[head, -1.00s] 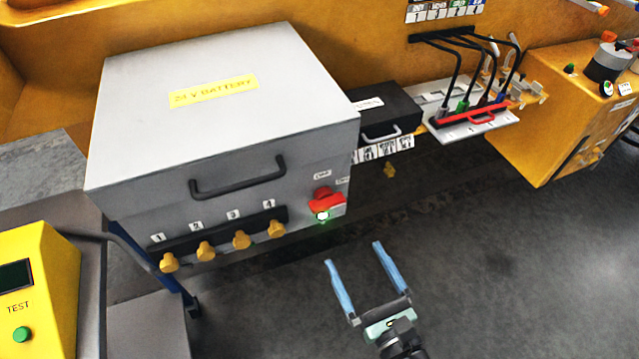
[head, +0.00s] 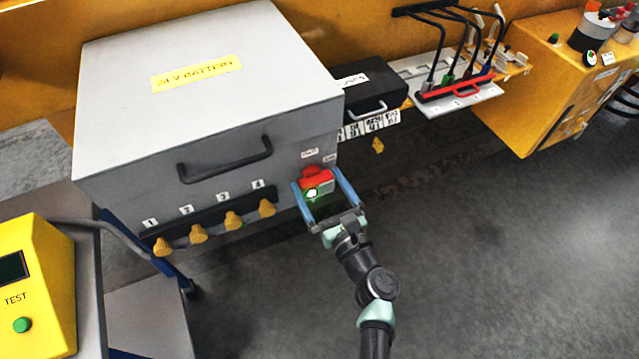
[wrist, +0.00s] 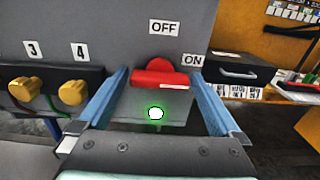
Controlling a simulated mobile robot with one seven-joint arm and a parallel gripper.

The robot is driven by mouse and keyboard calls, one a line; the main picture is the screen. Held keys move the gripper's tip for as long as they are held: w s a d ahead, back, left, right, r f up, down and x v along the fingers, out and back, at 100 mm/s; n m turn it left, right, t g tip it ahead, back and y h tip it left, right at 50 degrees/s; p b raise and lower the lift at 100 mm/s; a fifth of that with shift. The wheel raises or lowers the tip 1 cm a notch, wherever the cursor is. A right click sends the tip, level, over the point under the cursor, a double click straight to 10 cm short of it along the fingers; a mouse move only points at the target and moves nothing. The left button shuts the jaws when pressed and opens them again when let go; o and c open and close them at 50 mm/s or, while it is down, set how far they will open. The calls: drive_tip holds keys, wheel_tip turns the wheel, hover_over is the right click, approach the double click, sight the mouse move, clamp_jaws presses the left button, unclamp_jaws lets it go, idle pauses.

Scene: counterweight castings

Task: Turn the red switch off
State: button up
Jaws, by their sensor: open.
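The red switch (head: 316,179) sits on the front of the grey battery box (head: 215,100), near its right corner. In the wrist view the red switch (wrist: 160,74) has its handle lying sideways, with a white mark at its right end toward the ON label (wrist: 192,60). The OFF label (wrist: 164,28) is above it. A lamp (wrist: 155,113) below the switch glows white-green. My gripper (head: 325,188) is open, its blue fingers on either side of the switch. I cannot tell whether they touch it.
Several yellow knobs (head: 233,221) line the box front to the left. A black handle (head: 225,160) is above them. A black case (head: 365,90) stands right of the box. The floor (head: 480,230) at right is clear. A yellow tester (head: 35,290) is at lower left.

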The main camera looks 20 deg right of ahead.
drive_tip(key=c, duration=1.1)
drive_tip(key=shift+o, duration=0.2)
drive_tip(key=shift+n+b, duration=0.3)
drive_tip(key=shift+b, duration=0.05)
drive_tip(key=n+b, duration=0.1)
drive_tip(key=n, duration=0.1)
drive_tip(key=n+b, duration=0.1)
drive_tip(key=b, duration=0.1)
drive_tip(key=shift+f+n, duration=0.2)
drive_tip(key=shift+n, duration=0.2)
drive_tip(key=n+b, duration=0.4)
drive_tip(key=shift+a+n, duration=0.1)
drive_tip(key=shift+n, duration=0.2)
drive_tip(key=shift+n+b, duration=3.55)
drive_tip(key=shift+n, duration=0.85)
